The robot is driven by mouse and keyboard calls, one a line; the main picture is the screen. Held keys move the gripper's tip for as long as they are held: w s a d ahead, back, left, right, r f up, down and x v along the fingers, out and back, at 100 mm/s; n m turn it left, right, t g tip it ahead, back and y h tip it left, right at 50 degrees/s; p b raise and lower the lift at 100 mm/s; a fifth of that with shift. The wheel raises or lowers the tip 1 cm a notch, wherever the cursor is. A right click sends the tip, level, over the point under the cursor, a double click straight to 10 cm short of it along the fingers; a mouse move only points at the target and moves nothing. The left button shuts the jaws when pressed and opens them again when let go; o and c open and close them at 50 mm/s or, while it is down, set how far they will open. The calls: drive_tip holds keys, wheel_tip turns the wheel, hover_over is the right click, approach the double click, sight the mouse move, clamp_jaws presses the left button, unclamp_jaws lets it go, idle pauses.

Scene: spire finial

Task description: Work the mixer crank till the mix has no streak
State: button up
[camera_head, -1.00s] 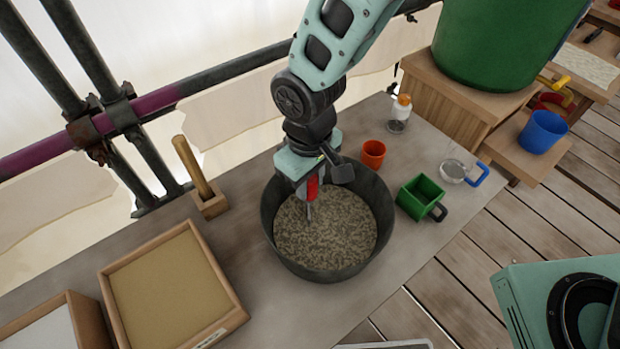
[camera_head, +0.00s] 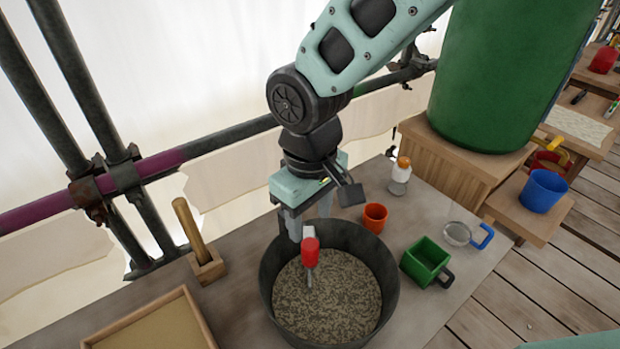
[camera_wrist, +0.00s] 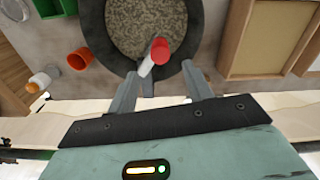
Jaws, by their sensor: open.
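The dark mixing tub (camera_head: 388,292) stands on the bench, holding a mottled mix (camera_head: 335,300) of light and dark grey specks. The crank's red handle (camera_head: 310,251) stands upright over the mix on a thin grey rod. The handle also shows in the wrist view (camera_wrist: 160,50), just beyond the fingertips and between their lines. My gripper (camera_head: 308,226) is open and empty, above and behind the handle near the tub's back rim. Its two fingers stand apart in the wrist view (camera_wrist: 162,84). The crank's lower end is not clear to see.
An orange cup (camera_head: 375,217), a green square scoop (camera_head: 424,260), a blue-handled sieve (camera_head: 458,234) and an orange-capped jar (camera_head: 401,172) stand right of the tub. A wooden handle in a block (camera_head: 207,268) and a sand tray (camera_head: 203,325) are left. Scaffold poles (camera_head: 215,141) run behind.

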wheel_tip(320, 180, up, 9)
drive_tip(key=shift+b, duration=0.4)
drive_tip(key=shift+f, duration=0.15)
idle(0.5)
